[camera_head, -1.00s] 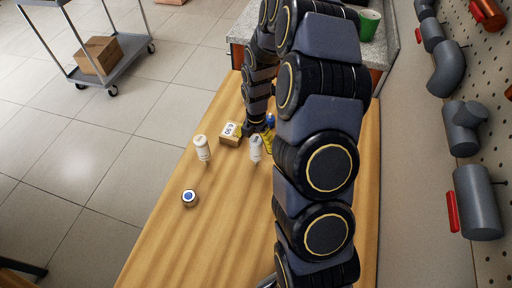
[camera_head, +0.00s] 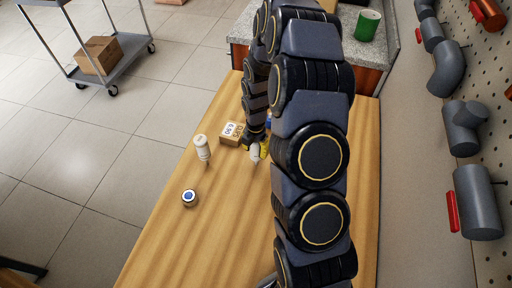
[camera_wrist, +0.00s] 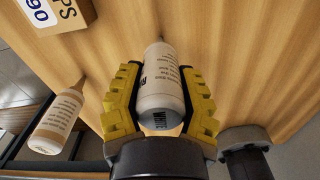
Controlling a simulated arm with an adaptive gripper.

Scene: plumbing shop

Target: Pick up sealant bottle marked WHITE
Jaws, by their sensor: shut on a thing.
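The white sealant bottle marked WHITE (camera_wrist: 160,95) lies between the yellow fingers of my gripper (camera_wrist: 160,98) in the wrist view. The fingers are shut on its sides, and the dark word WHITE shows near its base end. In the head view the bottle (camera_head: 255,151) is partly hidden by my arm. Its nozzle points down close to the wooden table. I cannot tell whether it still touches the table.
A cardboard box (camera_head: 231,133) with a printed label is behind. A blue-topped round container (camera_head: 189,197) stands nearer the front left.

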